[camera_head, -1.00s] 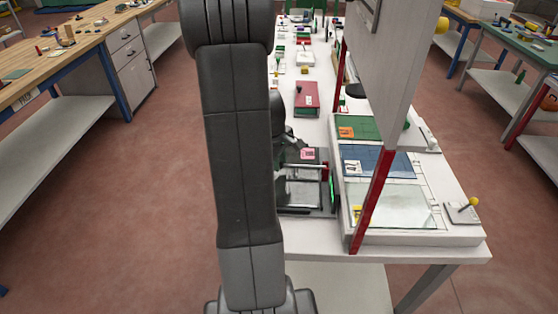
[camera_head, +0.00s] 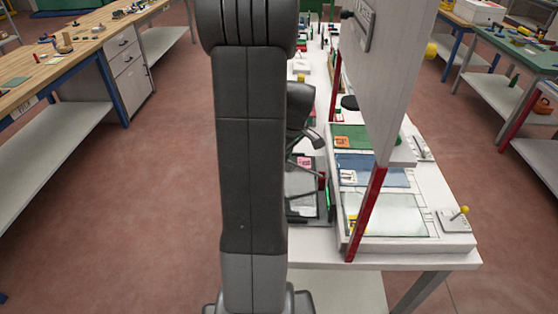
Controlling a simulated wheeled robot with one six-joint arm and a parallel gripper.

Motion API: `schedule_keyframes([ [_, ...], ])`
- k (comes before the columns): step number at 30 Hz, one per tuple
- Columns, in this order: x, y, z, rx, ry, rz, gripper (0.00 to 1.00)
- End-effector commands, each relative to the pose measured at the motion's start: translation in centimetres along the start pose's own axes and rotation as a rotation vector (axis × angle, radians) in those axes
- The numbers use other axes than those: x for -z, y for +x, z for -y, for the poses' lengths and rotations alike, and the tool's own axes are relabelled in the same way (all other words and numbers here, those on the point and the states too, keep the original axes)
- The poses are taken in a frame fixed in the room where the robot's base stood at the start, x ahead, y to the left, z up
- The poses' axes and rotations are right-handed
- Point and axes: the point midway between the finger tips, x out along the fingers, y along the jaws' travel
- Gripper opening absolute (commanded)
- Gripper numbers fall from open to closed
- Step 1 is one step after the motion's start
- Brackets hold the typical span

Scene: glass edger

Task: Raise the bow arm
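A small dark machine (camera_head: 307,214) stands on the white bench, partly hidden behind my arm. A thin dark bar over it, which looks like the bow arm (camera_head: 307,166), runs to a red end piece (camera_head: 322,181) at the right. The bar looks low over the machine's pale plate (camera_head: 300,184); its left end is hidden. A pink label (camera_head: 304,161) shows beside it. My gripper (camera_head: 314,139) is just behind and above the bar, partly covered by my arm link. I cannot tell whether it touches the bar or whether its fingers are open.
To the right lies a rack with green (camera_head: 352,137), blue (camera_head: 374,170) and clear glass (camera_head: 385,214) sheets. A red post (camera_head: 367,214) and a large grey panel (camera_head: 388,70) stand close by. A yellow-knobbed lever (camera_head: 463,213) is at the bench's right corner.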

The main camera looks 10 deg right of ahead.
Motion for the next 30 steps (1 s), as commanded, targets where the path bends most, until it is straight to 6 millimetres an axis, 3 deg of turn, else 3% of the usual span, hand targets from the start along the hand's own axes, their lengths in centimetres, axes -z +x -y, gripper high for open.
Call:
schedule_keyframes([
  [12, -3.0, -4.1, -2.9, -0.008, 0.003, 0.007, 0.00],
  [30, -5.5, -6.0, -5.0, -0.006, 0.001, 0.007, 0.00],
])
